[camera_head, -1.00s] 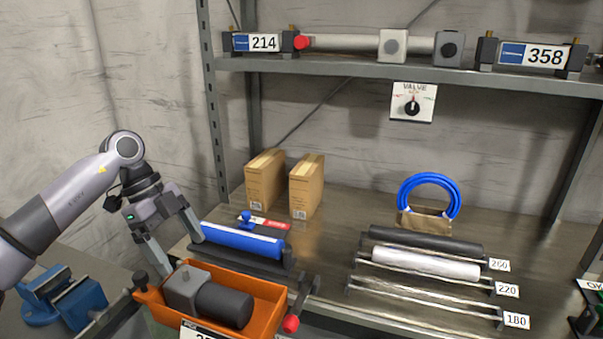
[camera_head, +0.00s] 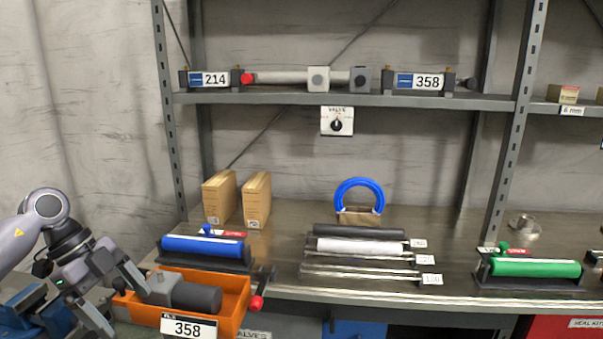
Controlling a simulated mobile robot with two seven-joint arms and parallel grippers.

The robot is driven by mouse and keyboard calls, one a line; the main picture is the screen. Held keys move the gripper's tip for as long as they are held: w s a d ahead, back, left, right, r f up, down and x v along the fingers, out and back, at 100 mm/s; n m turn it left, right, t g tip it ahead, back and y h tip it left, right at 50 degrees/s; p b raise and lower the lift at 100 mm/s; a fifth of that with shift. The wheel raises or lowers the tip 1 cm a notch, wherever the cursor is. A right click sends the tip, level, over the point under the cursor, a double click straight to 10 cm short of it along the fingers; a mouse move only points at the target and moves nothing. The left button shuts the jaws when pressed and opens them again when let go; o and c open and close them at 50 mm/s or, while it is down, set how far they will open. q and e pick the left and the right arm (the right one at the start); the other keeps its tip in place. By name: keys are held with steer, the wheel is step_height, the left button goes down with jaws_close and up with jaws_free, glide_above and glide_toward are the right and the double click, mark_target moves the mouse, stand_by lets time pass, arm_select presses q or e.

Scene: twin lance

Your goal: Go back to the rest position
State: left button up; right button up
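My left gripper (camera_head: 122,303) is at the lower left with its two fingers spread apart and nothing visible between them. It overlaps the left end of the orange bin (camera_head: 236,326) in the picture; I cannot tell whether it touches. The bin is labelled 358 and holds a grey and black cylindrical part (camera_head: 196,297). My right gripper is not in view.
A shelf unit has a long rod (camera_head: 285,77) on its upper shelf (camera_head: 330,99). The workbench (camera_head: 440,222) holds a blue roller (camera_head: 205,246), a green roller (camera_head: 535,268), two cardboard boxes (camera_head: 219,197) and a blue hose coil (camera_head: 372,186). A blue vise-like object (camera_head: 25,305) is beside my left arm.

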arm_select(q)
steer(key=s+d+f+n+t+h, duration=0.15)
steer(key=d+t+h, duration=0.35)
steer(key=d, duration=0.6)
steer(key=s+d+f+m+t+h, duration=0.1)
steer(key=d+f+t+h, duration=0.25)
steer(key=d+h, duration=0.55)
steer(key=s+a+f+n+t+y, duration=0.2)
steer(key=a+f+n+t+y, duration=0.15)
steer(key=f+n+y, duration=0.3)
steer(key=s+a+f+n+t+y, duration=0.2)
steer(key=f+n+t+y, duration=0.2)
steer(key=f+n+y, duration=0.3)
steer(key=s+a+f+n+g+y, duration=0.2)
steer(key=s+f+n+g+y, duration=0.1)
steer(key=s+f, duration=0.6)
steer(key=s+g+y, duration=0.1)
steer(key=s+g, duration=0.1)
steer(key=shift+s+f, duration=0.3)
steer(key=shift+s, duration=0.1)
